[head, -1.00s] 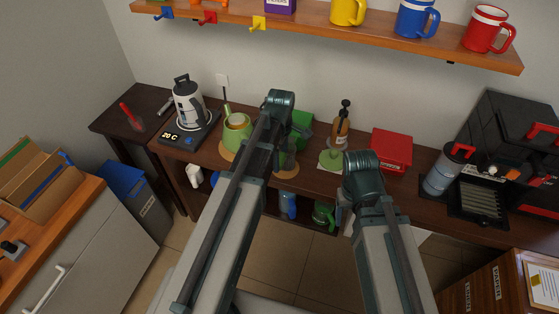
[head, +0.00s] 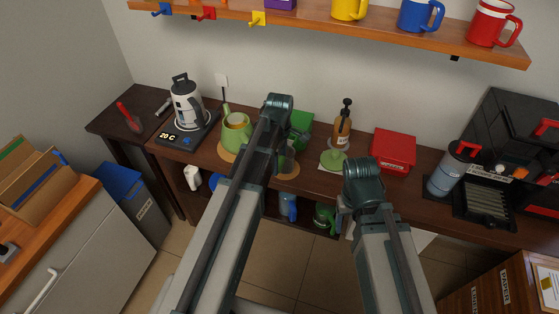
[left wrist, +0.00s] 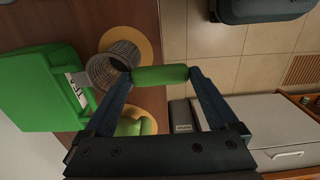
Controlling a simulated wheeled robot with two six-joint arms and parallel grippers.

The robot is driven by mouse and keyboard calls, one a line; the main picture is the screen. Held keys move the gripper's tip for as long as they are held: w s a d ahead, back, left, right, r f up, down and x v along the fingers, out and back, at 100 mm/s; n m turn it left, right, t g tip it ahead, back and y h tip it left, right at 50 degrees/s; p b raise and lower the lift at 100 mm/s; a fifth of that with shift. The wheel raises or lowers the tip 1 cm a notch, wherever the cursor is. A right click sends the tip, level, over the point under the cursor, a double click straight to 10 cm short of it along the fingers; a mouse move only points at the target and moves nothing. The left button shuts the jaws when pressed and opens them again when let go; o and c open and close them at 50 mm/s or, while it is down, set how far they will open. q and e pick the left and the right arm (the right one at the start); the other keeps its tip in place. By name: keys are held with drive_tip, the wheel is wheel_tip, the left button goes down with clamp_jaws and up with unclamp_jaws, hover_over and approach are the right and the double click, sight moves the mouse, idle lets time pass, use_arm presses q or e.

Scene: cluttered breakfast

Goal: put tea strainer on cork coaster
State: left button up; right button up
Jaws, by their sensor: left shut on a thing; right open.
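The tea strainer has a grey mesh basket (left wrist: 112,68) and a green handle (left wrist: 160,75). My left gripper (left wrist: 161,77) is shut on the handle, one finger at each end of it. The basket is over the cork coaster (left wrist: 143,38) in the left wrist view; I cannot tell whether it touches. In the head view this coaster (head: 289,172) is partly behind my left arm, and the left gripper is mostly hidden there. My right gripper (head: 343,216) is open and empty in front of the counter, mostly hidden by its own arm.
A green box (head: 302,121) stands behind the coaster. A soap bottle (head: 342,128), a red box (head: 393,151) and a coffee machine (head: 510,150) are to the right. The counter's front edge is close.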

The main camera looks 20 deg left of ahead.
use_arm(q)
drive_tip(key=o, duration=1.5)
drive_tip(key=shift+f, duration=0.1)
wheel_tip(320, 180, up, 12)
drive_tip(key=p, duration=1.2)
drive_tip(key=shift+s+d+m+y, duration=0.2)
drive_tip(key=shift+s+d+m, duration=2.05)
drive_tip(key=shift+s+m, duration=1)
drive_tip(key=shift+s+d+m+y, duration=0.2)
drive_tip(key=shift+s+d+m, duration=2.2)
drive_tip(key=shift+m, duration=1.5)
drive_tip(key=shift+s+d+m+y, duration=0.2)
drive_tip(key=shift+s+d+m, duration=1.9)
drive_tip(key=shift+s+m, duration=1.2)
drive_tip(key=shift+w+m, duration=0.25)
drive_tip(key=shift+w, duration=0.05)
